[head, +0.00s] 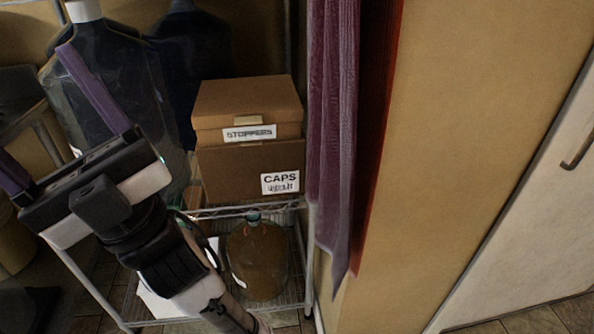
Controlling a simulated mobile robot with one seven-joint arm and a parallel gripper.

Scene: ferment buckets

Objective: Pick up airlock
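I cannot make out an airlock for certain in the head view. My gripper (35,102) is at the left, with its two purple fingers spread wide apart and nothing seen between them. One finger overlaps a large clear jug with a white cap (110,65) in the picture; I cannot tell whether they touch. An amber-filled jug (262,262) stands on the lower shelf, with a small bluish piece at its neck (253,217) too small to identify. My arm hides part of the shelf.
A brown box labelled STOPPERS (248,100) sits on a box labelled CAPS (250,172) on the wire rack (298,204). A purple cloth (332,110) hangs right of them. A tan wall (465,120) and a pale door (550,215) fill the right side.

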